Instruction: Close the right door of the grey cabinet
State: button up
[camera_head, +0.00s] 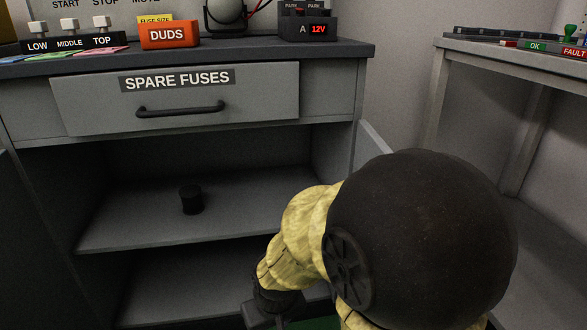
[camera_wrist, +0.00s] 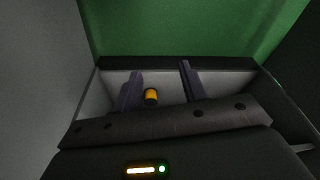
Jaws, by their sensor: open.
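The grey cabinet (camera_head: 335,99) stands ahead with its lower compartment open. Its right door (camera_head: 374,146) stands swung outward at the right side. Only its pale upper part shows; my arm hides the rest. My gripper (camera_wrist: 161,74) is open in the wrist view, its two dark fingers apart. In the head view my wrist is low, in front of the lower compartment, left of the right door, and the fingertips are not clear. A small yellow and black cylinder (camera_wrist: 151,97) shows between the fingers in the wrist view; I cannot tell what it rests on.
A dark left door (camera_head: 18,240) stands open at the far left. A black cylinder (camera_head: 191,199) sits on the inner shelf (camera_head: 255,205). The drawer (camera_head: 260,95) marked SPARE FUSES is shut. A second table (camera_head: 510,62) stands at right. Green floor (camera_wrist: 180,28) shows in the wrist view.

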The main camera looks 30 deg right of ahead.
jog(key=p+v, duration=0.2)
jog(key=v, duration=0.1)
jog(key=w+p+v, duration=0.1)
jog(key=p+v, duration=0.1)
jog(key=p, duration=0.1)
jog(key=shift+r, duration=0.55)
grip_shut()
jog(key=w+p+v, duration=0.2)
jog(key=p+v, duration=1)
jog(key=p, duration=0.1)
jog(key=w+r+p+v, duration=0.1)
jog(key=w+p+v, duration=0.2)
jog(key=p+v, duration=1)
jog(key=shift+w+r, duration=0.2)
jog(key=shift+w, duration=0.15)
